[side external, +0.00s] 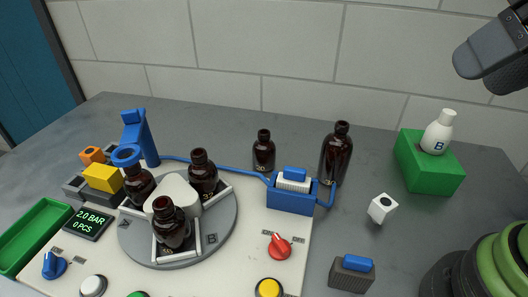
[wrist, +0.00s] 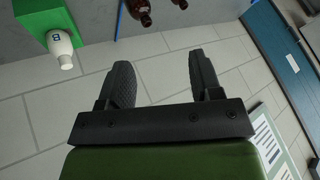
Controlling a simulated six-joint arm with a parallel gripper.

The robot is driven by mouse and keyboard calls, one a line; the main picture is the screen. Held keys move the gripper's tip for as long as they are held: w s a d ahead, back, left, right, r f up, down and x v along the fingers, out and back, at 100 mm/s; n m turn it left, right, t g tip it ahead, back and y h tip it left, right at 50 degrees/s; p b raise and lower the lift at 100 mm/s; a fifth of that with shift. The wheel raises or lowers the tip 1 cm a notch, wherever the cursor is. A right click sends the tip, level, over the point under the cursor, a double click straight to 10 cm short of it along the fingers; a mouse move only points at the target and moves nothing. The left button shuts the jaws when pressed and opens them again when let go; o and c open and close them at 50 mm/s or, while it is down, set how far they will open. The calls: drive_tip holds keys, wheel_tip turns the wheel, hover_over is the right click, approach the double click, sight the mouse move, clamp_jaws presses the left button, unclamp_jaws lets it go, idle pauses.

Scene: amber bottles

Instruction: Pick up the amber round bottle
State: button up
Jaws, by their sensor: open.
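Several dark amber round bottles stand upright in the side view, and I cannot tell which one the task means. Three are on a grey turntable (side external: 222,228): a front one (side external: 171,228), a left one (side external: 138,190) partly behind a blue ring, and a right one (side external: 203,175). A small one (side external: 264,153) and a taller one (side external: 336,155) stand behind the blue holder. In the wrist view, amber bottle necks (wrist: 141,11) show at the top edge. My gripper (wrist: 163,75) is open and empty, apart from every bottle. It is partly visible, high at the upper right (side external: 492,57).
A white bottle (side external: 438,132) stands on a green block (side external: 430,170) at right. A blue holder (side external: 290,200), white cube (side external: 382,208) and grey block with a blue top (side external: 351,275) are nearby. A blue post (side external: 140,138) rises at left.

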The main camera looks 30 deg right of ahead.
drive_tip(key=w+n+g, duration=0.1)
drive_tip(key=w, duration=0.8)
drive_tip(key=n+g+h, duration=0.1)
drive_tip(key=n, duration=0.2)
approach(264, 132)
drive_tip(key=shift+n+g, duration=0.3)
drive_tip(key=shift+n, duration=0.1)
drive_tip(key=x, duration=0.4)
drive_tip(key=shift+w+x, duration=0.15)
drive_tip(key=shift+x, duration=1.4)
drive_tip(key=shift+w+x, duration=0.1)
drive_tip(key=shift+x, duration=1.45)
drive_tip(key=shift+r, duration=0.1)
clamp_jaws()
